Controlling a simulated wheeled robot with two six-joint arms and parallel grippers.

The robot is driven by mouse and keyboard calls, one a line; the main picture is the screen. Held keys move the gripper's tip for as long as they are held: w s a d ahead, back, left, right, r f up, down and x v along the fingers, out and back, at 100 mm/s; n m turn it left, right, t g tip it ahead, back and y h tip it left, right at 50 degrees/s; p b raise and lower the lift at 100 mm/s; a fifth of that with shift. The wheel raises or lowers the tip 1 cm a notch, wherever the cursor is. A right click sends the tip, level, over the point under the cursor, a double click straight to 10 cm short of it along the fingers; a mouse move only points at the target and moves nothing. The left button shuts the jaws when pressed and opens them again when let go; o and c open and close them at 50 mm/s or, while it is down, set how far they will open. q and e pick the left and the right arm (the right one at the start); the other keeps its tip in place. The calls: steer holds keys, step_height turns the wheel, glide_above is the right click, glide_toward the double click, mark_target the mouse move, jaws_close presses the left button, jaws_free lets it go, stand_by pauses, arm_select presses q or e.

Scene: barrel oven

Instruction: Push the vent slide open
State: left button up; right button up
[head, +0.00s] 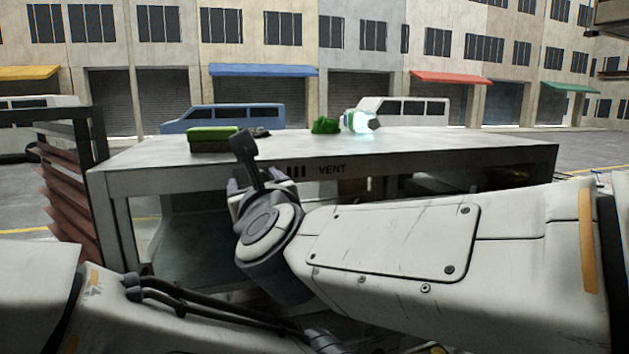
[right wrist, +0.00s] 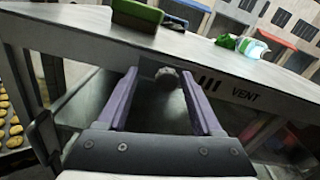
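The vent slide's round grey knob (right wrist: 167,77) shows in the right wrist view under the counter's front edge, left of the black bars and the VENT lettering (right wrist: 245,95). The lettering also shows in the head view (head: 332,169), where my right wrist hides the knob. My right gripper (right wrist: 163,88) is open, its two purple fingers pointing at the front panel with the knob between their tips. A gap shows on both sides of the knob; whether the fingers touch the panel I cannot tell. My left gripper is not in view; only part of my left arm shows at the lower left.
On the pale counter (head: 450,150) lie a green-topped block (head: 212,138), a crumpled green cloth (head: 325,125) and a white-green bottle (head: 357,121). A rack of reddish trays (head: 75,200) stands at the left. Round baked pieces (right wrist: 8,120) lie on trays in the wrist view.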

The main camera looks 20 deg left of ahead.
steer(key=shift+w+d, duration=0.1)
steer(key=shift+d, duration=0.05)
steer(key=b+v, duration=0.3)
steer(key=v, duration=0.7)
steer(key=shift+d, duration=0.15)
